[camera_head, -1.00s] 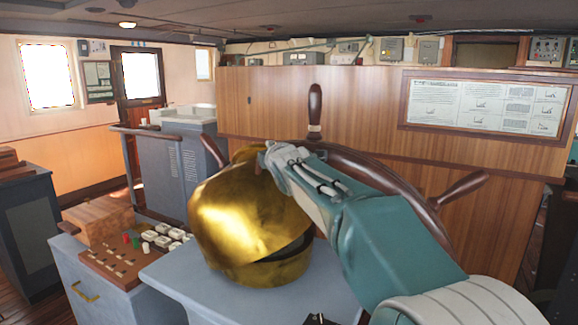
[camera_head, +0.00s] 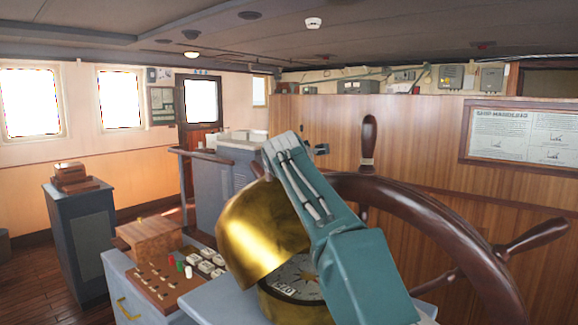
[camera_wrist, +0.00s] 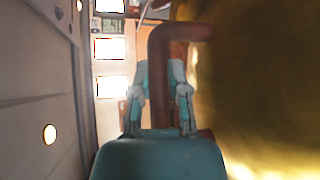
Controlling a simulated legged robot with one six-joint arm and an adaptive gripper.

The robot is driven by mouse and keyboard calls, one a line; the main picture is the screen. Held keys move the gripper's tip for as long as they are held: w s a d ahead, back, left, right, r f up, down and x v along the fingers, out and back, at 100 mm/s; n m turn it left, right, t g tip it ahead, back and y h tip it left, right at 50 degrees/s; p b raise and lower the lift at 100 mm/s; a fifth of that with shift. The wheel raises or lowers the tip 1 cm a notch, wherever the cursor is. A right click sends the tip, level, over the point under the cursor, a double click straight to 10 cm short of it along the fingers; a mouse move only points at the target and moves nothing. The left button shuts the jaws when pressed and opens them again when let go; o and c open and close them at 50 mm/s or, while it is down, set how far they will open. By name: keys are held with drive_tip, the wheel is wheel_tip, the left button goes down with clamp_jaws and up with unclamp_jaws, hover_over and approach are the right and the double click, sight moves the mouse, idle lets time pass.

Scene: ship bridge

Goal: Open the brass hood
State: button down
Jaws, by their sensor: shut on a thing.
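The brass hood (camera_head: 262,235) is tilted up on the binnacle, its lower edge raised on the side facing me. A compass card (camera_head: 297,276) shows in the opening beneath it, partly covered by my arm. In the wrist view the hood (camera_wrist: 262,90) fills the right side, very close and blurred. My gripper (camera_wrist: 159,80) is shut on a bent reddish-brown handle (camera_wrist: 158,50) beside the hood. In the head view my forearm crosses in front of the hood's right side, and the fingertips and the grip on the handle are hidden there.
A large wooden ship's wheel (camera_head: 440,215) stands just right of and behind my arm. A console with levers and buttons (camera_head: 178,275) is left of the binnacle. A dark cabinet (camera_head: 85,240) stands farther left, with open floor (camera_head: 30,285) around it.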

drive_tip(key=shift+w+a+r, duration=0.25)
drive_tip(key=shift+w+a, duration=0.75)
drive_tip(key=shift+a, duration=0.35)
drive_tip(key=c, duration=0.6)
unclamp_jaws()
drive_tip(key=shift+a, duration=0.1)
drive_tip(key=shift+s, duration=0.1)
drive_tip(key=shift+s+r, duration=0.25)
drive_tip(key=shift+s, duration=0.15)
drive_tip(key=v, duration=1)
drive_tip(key=shift+s, duration=0.35)
drive_tip(key=shift+f, duration=0.15)
drive_tip(key=shift+c, duration=0.4)
